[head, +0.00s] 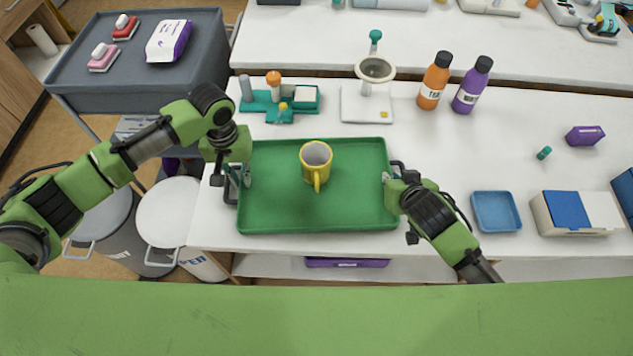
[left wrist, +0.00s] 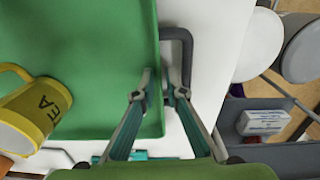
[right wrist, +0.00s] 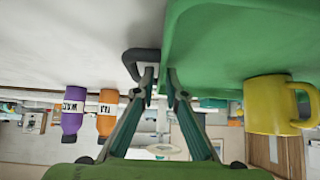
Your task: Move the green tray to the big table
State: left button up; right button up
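The green tray (head: 345,208) appears to rest on the near white table (head: 445,180), close to its front edge. A yellow mug (head: 316,166) stands on it, its handle toward me. My left gripper (head: 240,176) is at the tray's left end. My right gripper (head: 392,176) is at the right end. In the right wrist view its fingertips are slightly apart at the other grey handle (right wrist: 145,54). Whether either finger pair touches its handle is unclear.
Behind the tray are a teal rack (head: 290,110) and a white stand (head: 366,104). Orange (head: 434,82) and purple (head: 471,88) bottles stand behind right. A blue dish (head: 496,211) lies right of my right gripper. Another white table (head: 330,40) is beyond; bins (head: 172,215) stand left.

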pick_arm(q)
jog(key=shift+f, duration=0.1)
grip_shut()
pick_arm(e)
grip_shut()
pick_arm(q)
jog(key=shift+w, duration=0.1)
pick_arm(e)
jog(key=shift+w+r, duration=0.1)
